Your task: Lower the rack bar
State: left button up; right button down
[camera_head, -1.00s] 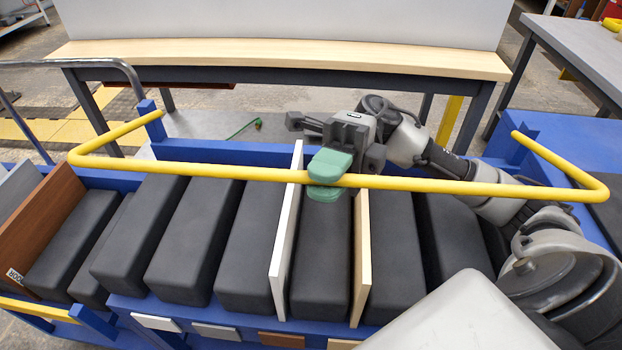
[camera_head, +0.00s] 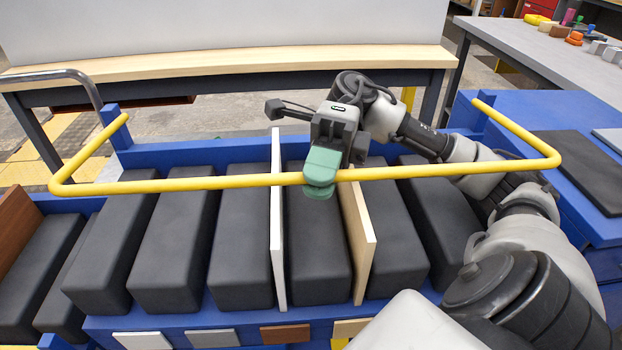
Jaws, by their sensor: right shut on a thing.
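The yellow rack bar (camera_head: 220,182) runs across the blue rack in the head view, with its two ends bending back to blue posts at left and right. It stands above the dark padded blocks and the upright boards. My right gripper (camera_head: 321,176), with green fingertips, is shut on the bar near its middle. The gripper hides a short stretch of the bar. My left gripper is not in view.
A white board (camera_head: 278,220) and a light wood board (camera_head: 358,235) stand between the dark blocks (camera_head: 240,240). A brown board (camera_head: 15,230) stands at the far left. A wooden-edged bench (camera_head: 230,62) is behind, and a grey table (camera_head: 550,55) with small objects is at the back right.

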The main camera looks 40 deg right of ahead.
dwell(0.6)
jog(key=c, duration=1.1)
grip_release()
jog(key=shift+f, duration=0.1)
jog(key=shift+w, duration=0.1)
